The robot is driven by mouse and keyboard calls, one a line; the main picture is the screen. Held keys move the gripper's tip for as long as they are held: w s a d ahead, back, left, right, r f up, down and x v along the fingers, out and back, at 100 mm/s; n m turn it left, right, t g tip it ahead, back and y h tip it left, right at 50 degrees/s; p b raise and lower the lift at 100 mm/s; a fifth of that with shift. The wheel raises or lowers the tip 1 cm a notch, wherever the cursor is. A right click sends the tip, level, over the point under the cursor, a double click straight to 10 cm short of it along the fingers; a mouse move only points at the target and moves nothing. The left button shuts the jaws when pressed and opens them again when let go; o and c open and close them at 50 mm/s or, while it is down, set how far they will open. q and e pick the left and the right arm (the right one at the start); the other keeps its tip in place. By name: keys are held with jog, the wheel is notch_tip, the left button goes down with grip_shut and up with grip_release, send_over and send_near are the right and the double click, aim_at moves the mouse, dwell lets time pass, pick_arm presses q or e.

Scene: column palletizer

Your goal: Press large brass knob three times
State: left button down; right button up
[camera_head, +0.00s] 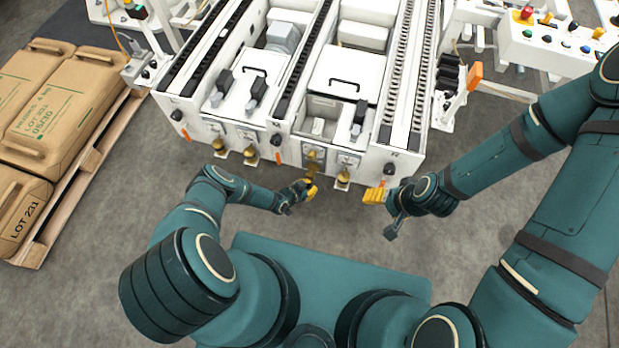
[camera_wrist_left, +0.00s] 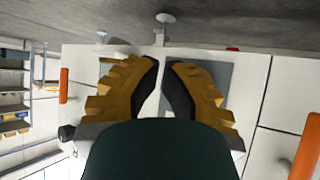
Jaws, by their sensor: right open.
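Several brass knobs stick out low on the white machine's front. Two are on the left part, one at the far left (camera_head: 218,144) and one beside it (camera_head: 250,153). Another (camera_head: 342,179) is on the right part. I cannot tell which is the large one. My left gripper (camera_head: 311,189) is close below the right part's front, left of that right knob, and covers part of the panel. In the left wrist view its yellow fingers (camera_wrist_left: 162,75) lie close together with a narrow, empty-looking gap. My right gripper (camera_head: 375,196) is open and empty, right of the right knob.
The white machine (camera_head: 405,158) with roller tracks spans the centre. Sacks (camera_head: 65,110) lie on a wooden pallet (camera_head: 85,178) at left. A control box with coloured buttons (camera_head: 550,38) is at upper right. Grey floor is clear before the machine.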

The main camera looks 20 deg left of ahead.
dwell(0.7)
pick_arm(q)
jog(key=shift+s, duration=0.3)
jog(key=s+p, duration=0.1)
jog(key=s, duration=0.4)
jog(key=shift+a, duration=0.1)
dwell(0.4)
dwell(0.6)
